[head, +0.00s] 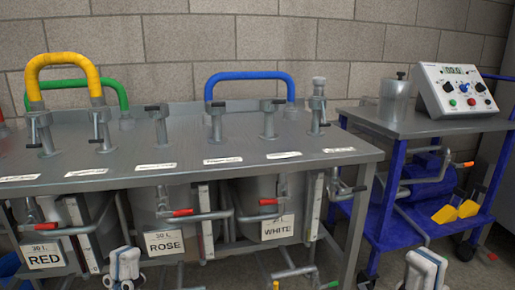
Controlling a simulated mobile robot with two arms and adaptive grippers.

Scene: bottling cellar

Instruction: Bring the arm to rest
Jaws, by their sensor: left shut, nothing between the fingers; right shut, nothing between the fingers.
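My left gripper (125,266) shows at the bottom edge, left of centre, in front of the bench near the ROSE tank. It is shut and empty. My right gripper (424,270) shows at the bottom edge on the right, in front of the blue cart. It is also shut and empty. Both are cut off by the lower edge of the head view, and the rest of both arms is hidden. Neither gripper appears to touch anything.
A steel bench (240,158) carries valves and yellow (62,62), green and blue hoses (250,76). Tanks labelled RED (45,257), ROSE (165,243) and WHITE (277,228) stand below with red-handled taps. A blue cart (395,175) holds a control box (455,90) and a steel canister (397,100).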

